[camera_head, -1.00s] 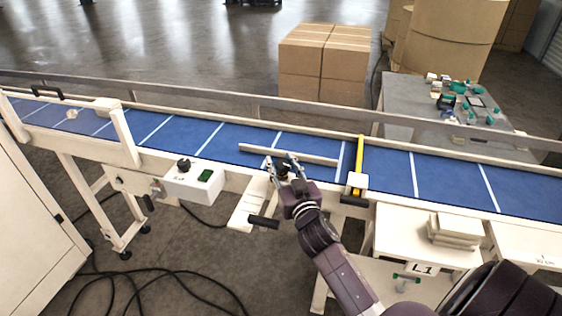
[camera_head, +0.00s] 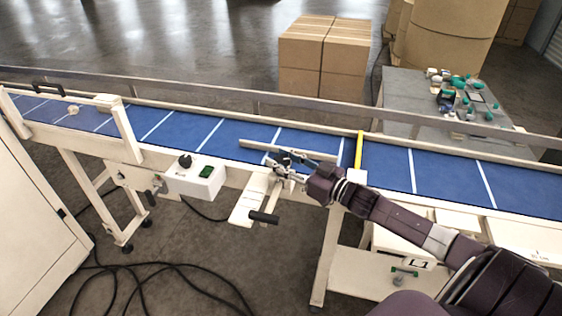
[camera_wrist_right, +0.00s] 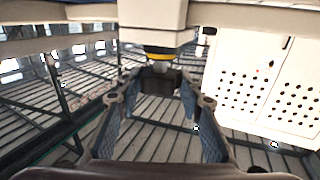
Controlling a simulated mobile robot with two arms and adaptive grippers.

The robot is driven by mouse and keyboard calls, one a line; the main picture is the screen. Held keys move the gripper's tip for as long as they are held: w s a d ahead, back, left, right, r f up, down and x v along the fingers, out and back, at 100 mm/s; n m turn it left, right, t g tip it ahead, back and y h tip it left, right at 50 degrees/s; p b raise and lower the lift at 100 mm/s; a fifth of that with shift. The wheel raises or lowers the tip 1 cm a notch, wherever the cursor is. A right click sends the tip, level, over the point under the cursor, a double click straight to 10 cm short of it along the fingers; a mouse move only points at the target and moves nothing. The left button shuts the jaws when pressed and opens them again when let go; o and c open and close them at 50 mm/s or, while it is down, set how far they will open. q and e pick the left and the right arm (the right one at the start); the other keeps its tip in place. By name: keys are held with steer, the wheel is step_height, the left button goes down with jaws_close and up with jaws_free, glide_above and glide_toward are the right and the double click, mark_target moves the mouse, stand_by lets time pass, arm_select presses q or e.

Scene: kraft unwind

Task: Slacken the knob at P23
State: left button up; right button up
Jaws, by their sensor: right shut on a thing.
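In the right wrist view a knob (camera_wrist_right: 160,67) with a yellow ring above it hangs under a white block (camera_wrist_right: 153,20). The fingers of my right gripper (camera_wrist_right: 160,82) are on either side of it, and the gripper is shut on the knob. In the head view my right gripper (camera_head: 284,163) is at the near edge of the blue conveyor, by a grey guide bar (camera_head: 310,156) and above a white bracket (camera_head: 247,207). The gripper covers the knob there. I cannot read a P23 label. My left gripper is not in view.
The blue conveyor belt (camera_head: 390,172) runs across the view. A control box (camera_head: 185,183) with a black dial and a green switch is left of the gripper. A black handle (camera_head: 264,217) sticks out below it. A yellow post (camera_head: 359,150) stands to the right.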

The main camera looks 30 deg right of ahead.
steer(key=shift+f+y, duration=0.25)
steer(key=shift+y, duration=0.05)
steer(key=o, duration=1.2)
steer(key=shift+d, duration=0.15)
steer(key=shift+c, duration=0.2)
steer(key=shift+r, duration=0.1)
steer(key=v, duration=1.2)
steer(key=shift+r, duration=0.15)
